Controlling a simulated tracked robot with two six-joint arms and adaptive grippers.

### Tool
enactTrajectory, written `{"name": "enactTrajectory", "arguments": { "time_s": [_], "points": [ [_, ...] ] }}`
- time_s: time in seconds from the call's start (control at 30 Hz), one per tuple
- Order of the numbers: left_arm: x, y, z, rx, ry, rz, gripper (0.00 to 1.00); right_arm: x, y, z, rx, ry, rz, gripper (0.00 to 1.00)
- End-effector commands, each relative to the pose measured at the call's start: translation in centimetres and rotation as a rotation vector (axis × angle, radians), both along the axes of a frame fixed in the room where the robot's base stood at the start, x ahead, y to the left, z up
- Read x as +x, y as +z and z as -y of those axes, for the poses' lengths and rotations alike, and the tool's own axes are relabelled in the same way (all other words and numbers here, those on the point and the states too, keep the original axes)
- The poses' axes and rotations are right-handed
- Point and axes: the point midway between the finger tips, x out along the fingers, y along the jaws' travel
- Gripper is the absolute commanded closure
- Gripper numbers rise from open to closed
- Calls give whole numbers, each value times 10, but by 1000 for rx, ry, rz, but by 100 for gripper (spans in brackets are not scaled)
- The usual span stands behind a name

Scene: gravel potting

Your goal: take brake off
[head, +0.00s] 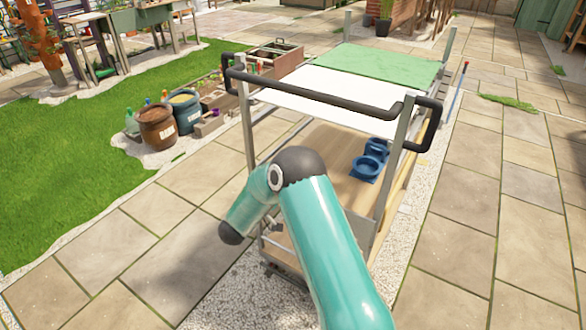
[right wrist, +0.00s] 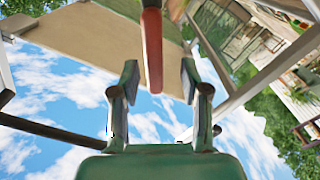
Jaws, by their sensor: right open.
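In the right wrist view my right gripper (right wrist: 159,74) is open. A red bar with a dark upper part (right wrist: 152,45), perhaps the brake lever, hangs in the gap between its fingers. I see no finger closed on it, and I cannot tell whether either finger touches it. My left gripper is not in view.
Blue round containers (head: 367,164) stand on the cart's wooden lower shelf. Brown and dark barrels (head: 157,127) stand to the left, by the grass. The cart's posts and handle frame are close to my arm.

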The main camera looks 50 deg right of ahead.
Motion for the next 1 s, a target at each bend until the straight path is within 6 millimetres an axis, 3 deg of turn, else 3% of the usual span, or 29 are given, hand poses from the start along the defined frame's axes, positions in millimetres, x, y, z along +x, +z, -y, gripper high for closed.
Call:
{"name": "enactTrajectory", "arguments": {
  "time_s": [0.1,0.33,1.0],
  "points": [
    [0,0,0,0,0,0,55,0,-1,-27,2,6,-2,54],
    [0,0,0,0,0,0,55,-2,-1,-58,1,3,-1,54],
    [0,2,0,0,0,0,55,-2,2,-65,0,2,0,54]
  ]
}}
